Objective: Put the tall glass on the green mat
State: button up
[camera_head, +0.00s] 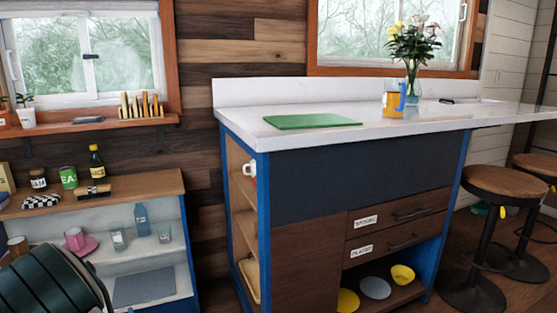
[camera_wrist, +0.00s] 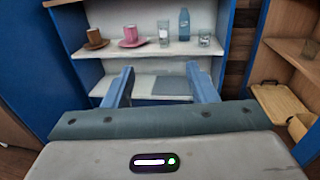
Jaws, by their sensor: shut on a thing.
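The green mat (camera_head: 312,121) lies flat and bare on the left part of the white counter. A tall clear glass (camera_wrist: 165,33) stands upright on the upper inside shelf of the low unit, left of a blue bottle (camera_wrist: 184,24). It also shows in the head view (camera_head: 118,240). A shorter clear glass (camera_wrist: 204,39) stands right of the bottle. My gripper (camera_wrist: 160,66) is in front of this shelf, its blue fingers apart on either side of the view's middle. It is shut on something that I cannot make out. The tall glass appears beyond the fingertips.
A pink cup on a saucer (camera_wrist: 131,35) and a brown cup (camera_wrist: 95,38) stand left of the tall glass. A grey mat (camera_wrist: 171,85) lies on the shelf below.

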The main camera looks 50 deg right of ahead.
aim_at(292, 120)
jog(key=z, duration=1.2)
